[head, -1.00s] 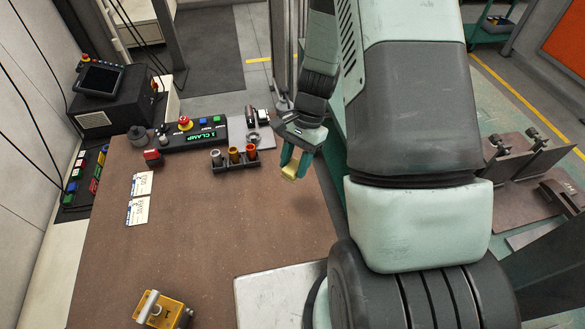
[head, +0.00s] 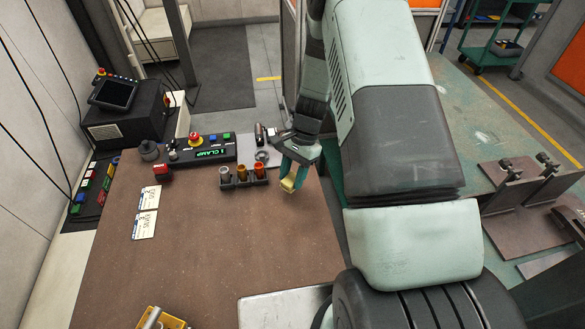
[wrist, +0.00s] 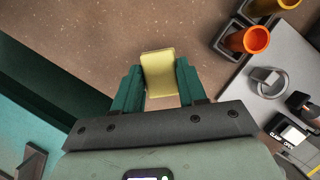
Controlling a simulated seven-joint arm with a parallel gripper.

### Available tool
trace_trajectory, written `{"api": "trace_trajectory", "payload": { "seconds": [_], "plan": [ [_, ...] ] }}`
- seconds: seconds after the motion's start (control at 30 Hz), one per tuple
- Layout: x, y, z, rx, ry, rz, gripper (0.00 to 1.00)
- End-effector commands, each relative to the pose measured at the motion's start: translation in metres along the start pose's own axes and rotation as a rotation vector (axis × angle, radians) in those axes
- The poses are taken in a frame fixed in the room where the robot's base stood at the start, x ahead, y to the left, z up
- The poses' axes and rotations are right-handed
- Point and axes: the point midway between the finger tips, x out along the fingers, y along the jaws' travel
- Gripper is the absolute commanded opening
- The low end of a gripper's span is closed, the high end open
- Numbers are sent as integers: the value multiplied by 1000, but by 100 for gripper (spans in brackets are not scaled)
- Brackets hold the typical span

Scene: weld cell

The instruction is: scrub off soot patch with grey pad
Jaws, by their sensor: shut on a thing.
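My gripper (head: 290,180) is shut on a small yellow block (head: 287,185) and holds it over the right side of the brown bench (head: 215,240). In the wrist view the yellow block (wrist: 158,75) sits between the two green fingers of my gripper (wrist: 158,88). It looks pale yellow, not grey, on the faces that show. I cannot make out a grey pad or a soot patch in either view. My arm hides part of the bench's right side.
A rack of cups (head: 244,180) stands just left of my gripper, with a clamp control box (head: 205,149) behind it. Two white cards (head: 147,212) lie at left. A yellow container (head: 160,320) is cut off at the front. The bench middle is clear.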

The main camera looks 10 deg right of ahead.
Motion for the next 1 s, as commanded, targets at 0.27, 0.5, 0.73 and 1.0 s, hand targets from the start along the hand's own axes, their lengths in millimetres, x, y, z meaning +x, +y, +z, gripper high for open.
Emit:
{"api": "trace_trajectory", "payload": {
  "seconds": [0.27,0.5,0.73,1.0],
  "plan": [
    [27,0,-11,2,-2,1,13],
    [28,-14,-25,0,-1,0,8],
    [24,-30,-38,0,0,-1,8],
    [28,-11,-23,1,-2,1,8]
  ]
}}
